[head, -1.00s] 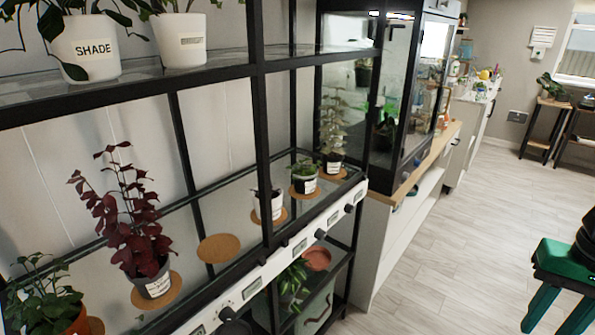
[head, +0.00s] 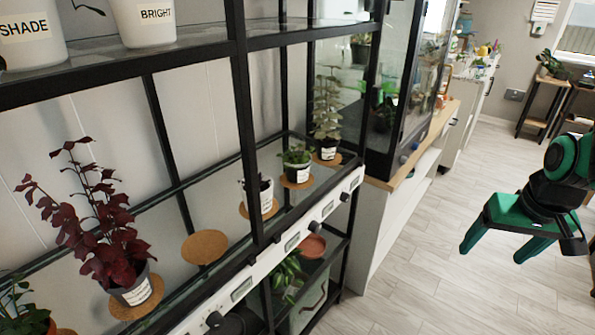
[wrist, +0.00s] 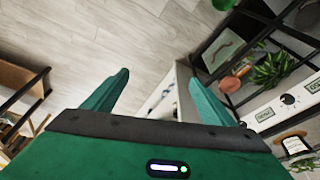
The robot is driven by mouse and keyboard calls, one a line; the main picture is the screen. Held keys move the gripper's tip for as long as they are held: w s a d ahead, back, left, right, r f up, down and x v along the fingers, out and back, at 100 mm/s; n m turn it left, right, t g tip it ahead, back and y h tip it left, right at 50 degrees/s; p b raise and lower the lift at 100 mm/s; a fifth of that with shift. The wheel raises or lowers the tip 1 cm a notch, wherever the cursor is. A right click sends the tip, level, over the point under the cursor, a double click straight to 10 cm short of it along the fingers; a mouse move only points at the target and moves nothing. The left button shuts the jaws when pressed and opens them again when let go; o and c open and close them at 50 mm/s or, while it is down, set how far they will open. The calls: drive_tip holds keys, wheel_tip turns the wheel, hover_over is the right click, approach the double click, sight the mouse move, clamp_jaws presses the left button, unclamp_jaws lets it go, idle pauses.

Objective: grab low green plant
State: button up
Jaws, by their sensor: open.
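A low, bushy green plant (head: 295,155) in a small white-labelled pot stands on a round cork mat on the middle glass shelf. Another leafy green plant (head: 288,272) sits on the lower level, beside a terracotta saucer; it also shows at the right in the wrist view (wrist: 272,69). The frames do not settle which is the one named. My gripper (head: 498,252) is at the right of the head view, over the floor and well apart from the shelves. Its two green fingers (wrist: 160,82) are spread with nothing between them.
A dark red plant (head: 95,225), a tall pale plant (head: 327,105) and a small pot (head: 262,193) share the middle shelf, with an empty cork mat (head: 204,247). Black rack posts (head: 246,140) stand in front. A white cabinet (head: 395,215) adjoins; the floor (head: 425,280) is clear.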

drive_tip(key=w+a+n+t, duration=0.3)
drive_tip(key=w+a, duration=0.4)
drive_tip(key=w, duration=0.4)
drive_tip(key=n+t+y, duration=0.6)
drive_tip(key=y, duration=0.2)
approach(297, 166)
drive_tip(key=w+f, duration=0.2)
drive_tip(key=w, duration=0.1)
drive_tip(key=shift+w+f, duration=0.1)
drive_tip(key=shift+f, duration=0.2)
drive_tip(key=shift+w+a, duration=0.25)
drive_tip(key=shift+a, duration=0.05)
drive_tip(key=shift+d+x, duration=0.15)
drive_tip(key=shift+x, duration=2.4)
drive_tip(key=shift+d+x, duration=0.2)
drive_tip(key=shift+x, duration=2.3)
drive_tip(key=shift+w, duration=0.2)
drive_tip(key=c, duration=1.2)
